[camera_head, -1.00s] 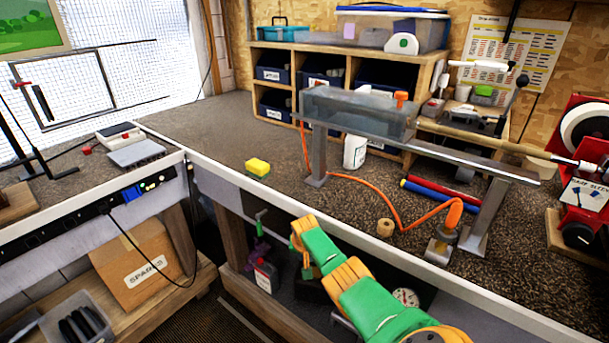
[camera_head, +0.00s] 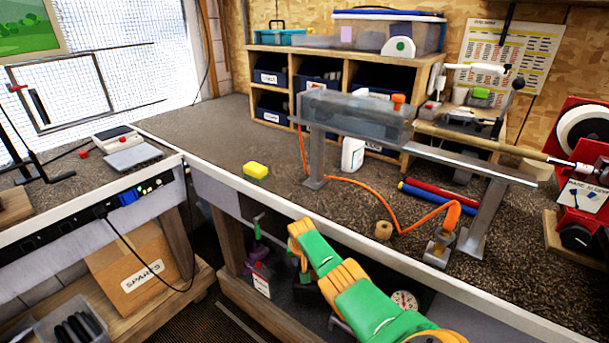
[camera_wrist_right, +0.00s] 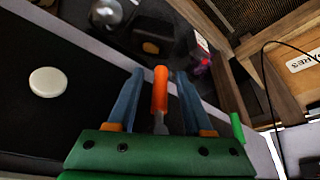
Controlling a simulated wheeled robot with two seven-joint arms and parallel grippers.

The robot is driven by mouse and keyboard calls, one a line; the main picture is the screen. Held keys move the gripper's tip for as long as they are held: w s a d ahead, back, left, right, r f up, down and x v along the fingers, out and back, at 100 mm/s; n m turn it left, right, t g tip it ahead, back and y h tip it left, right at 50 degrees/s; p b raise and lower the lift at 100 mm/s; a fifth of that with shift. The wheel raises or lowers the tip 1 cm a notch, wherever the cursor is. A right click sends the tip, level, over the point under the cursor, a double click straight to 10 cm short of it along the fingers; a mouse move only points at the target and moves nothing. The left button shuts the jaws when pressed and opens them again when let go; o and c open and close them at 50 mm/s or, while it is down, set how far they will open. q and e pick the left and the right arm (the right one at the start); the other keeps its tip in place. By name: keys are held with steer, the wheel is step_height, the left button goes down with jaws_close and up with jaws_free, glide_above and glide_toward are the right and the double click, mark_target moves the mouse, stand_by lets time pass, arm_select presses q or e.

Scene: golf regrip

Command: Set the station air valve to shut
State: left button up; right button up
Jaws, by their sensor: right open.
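An orange-handled lever on a metal stem (camera_wrist_right: 160,90), which looks like the air valve's handle, shows in the right wrist view. It stands between the two blue-grey fingers of my right gripper (camera_wrist_right: 160,74). The fingers are open, with visible gaps to the handle on both sides. In the head view my right gripper (camera_head: 303,268) reaches down at the bench's front edge, and the lever is hidden there. Whether the valve is open or shut cannot be told. My left gripper is not in view.
A green lever (camera_head: 258,222) and a bottle (camera_head: 262,280) are left of my right gripper. A round gauge (camera_head: 404,300) sits under the bench to its right.

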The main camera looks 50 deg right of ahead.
steer(key=p+v, duration=0.5)
steer(key=v, duration=0.2)
steer(key=shift+f, duration=0.1)
